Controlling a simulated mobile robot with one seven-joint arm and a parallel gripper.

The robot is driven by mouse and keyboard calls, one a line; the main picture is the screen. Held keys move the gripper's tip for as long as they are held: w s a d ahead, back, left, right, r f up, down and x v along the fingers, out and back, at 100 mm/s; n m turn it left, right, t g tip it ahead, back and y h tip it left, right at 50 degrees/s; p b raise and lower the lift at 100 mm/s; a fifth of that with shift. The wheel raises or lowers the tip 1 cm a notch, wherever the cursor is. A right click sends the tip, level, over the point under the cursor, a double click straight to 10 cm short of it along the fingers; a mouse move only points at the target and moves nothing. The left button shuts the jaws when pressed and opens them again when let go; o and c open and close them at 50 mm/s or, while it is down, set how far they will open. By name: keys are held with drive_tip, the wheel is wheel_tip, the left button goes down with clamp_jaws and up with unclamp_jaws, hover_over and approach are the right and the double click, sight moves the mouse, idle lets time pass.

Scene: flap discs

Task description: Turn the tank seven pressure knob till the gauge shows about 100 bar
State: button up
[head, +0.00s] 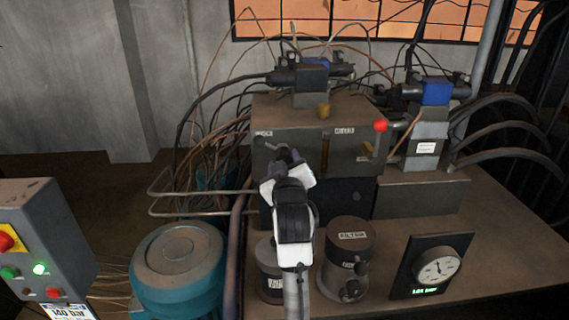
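My white and black arm reaches up from the bottom middle. My gripper (276,152), dark and small here, is at the left front of the dark valve block (312,128). I cannot tell whether its fingers are open or shut, or whether they touch a knob. Any knob behind it is hidden, and no label saying tank seven can be read. The round gauge (437,267) sits on a black plate at the right. Its green display seems to read 101 bar.
A red-balled lever (380,125) and a brass knob (323,111) stick out of the block. Filter canisters (346,250) stand by my arm, with a teal motor (178,272) at left. A grey control box (38,245) is at far left. Pipes and hoses crowd the block's left.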

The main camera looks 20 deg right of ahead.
drive_tip(key=o, duration=0.3)
drive_tip(key=p+v, duration=1.1)
drive_tip(key=v, duration=0.3)
drive_tip(key=shift+w, duration=0.1)
idle(0.6)
